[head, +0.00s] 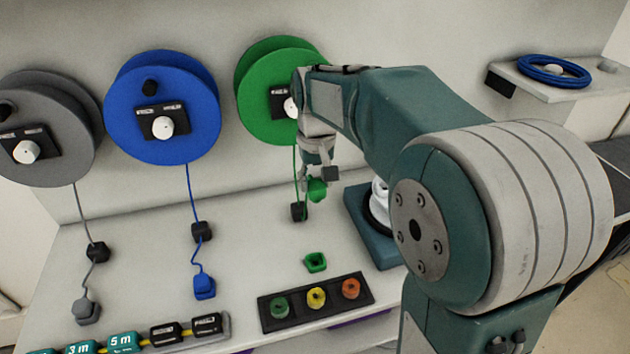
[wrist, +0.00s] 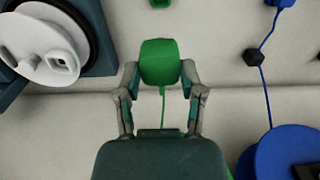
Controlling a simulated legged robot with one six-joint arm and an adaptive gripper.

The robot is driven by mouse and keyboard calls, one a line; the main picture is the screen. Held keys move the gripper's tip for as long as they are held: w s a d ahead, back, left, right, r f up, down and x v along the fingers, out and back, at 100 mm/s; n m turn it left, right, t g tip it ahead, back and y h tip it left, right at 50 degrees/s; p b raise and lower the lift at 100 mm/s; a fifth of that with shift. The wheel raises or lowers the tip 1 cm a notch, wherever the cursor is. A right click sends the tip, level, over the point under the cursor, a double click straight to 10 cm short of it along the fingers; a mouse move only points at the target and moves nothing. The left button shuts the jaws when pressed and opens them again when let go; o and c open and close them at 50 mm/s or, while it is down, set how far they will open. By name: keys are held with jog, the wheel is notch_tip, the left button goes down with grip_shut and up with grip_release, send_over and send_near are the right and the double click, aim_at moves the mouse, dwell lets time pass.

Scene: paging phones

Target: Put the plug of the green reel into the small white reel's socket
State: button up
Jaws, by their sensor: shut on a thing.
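The green plug (head: 317,190) hangs on a green cord below the green reel (head: 258,88) on the wall. My gripper (head: 318,178) is shut on the green plug, which also shows between its fingers in the wrist view (wrist: 160,62). The plug is above the shelf. The small white reel (head: 379,201) stands on a teal base, right of my gripper and partly hidden by my arm in the head view. In the wrist view the white reel (wrist: 28,42) is at upper left, apart from the plug, with a square socket (wrist: 57,60) on its face.
A green open holder (head: 316,263) sits on the shelf behind a dark button panel (head: 268,318). Blue (head: 204,287) and grey (head: 87,312) plugs lie to the left, under blue (head: 180,90) and grey (head: 60,115) reels. A blue cord coil (head: 553,72) rests at far right.

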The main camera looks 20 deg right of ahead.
jog(key=w+d, duration=0.3)
jog(key=d, duration=0.7)
jog(key=w+d, duration=0.4)
jog(key=d, duration=0.7)
dwell(0.4)
jog(key=w+d, duration=0.2)
jog(key=d, duration=0.4)
jog(key=shift+w+d, duration=0.15)
jog(key=s+a, duration=0.2)
jog(key=a, duration=0.4)
jog(key=shift+s+a+f, duration=0.15)
jog(key=shift+a+f, duration=0.15)
jog(key=shift+a, duration=0.1)
dwell(0.8)
jog(key=shift+f, duration=2.5)
jog(key=shift+f, duration=0.9)
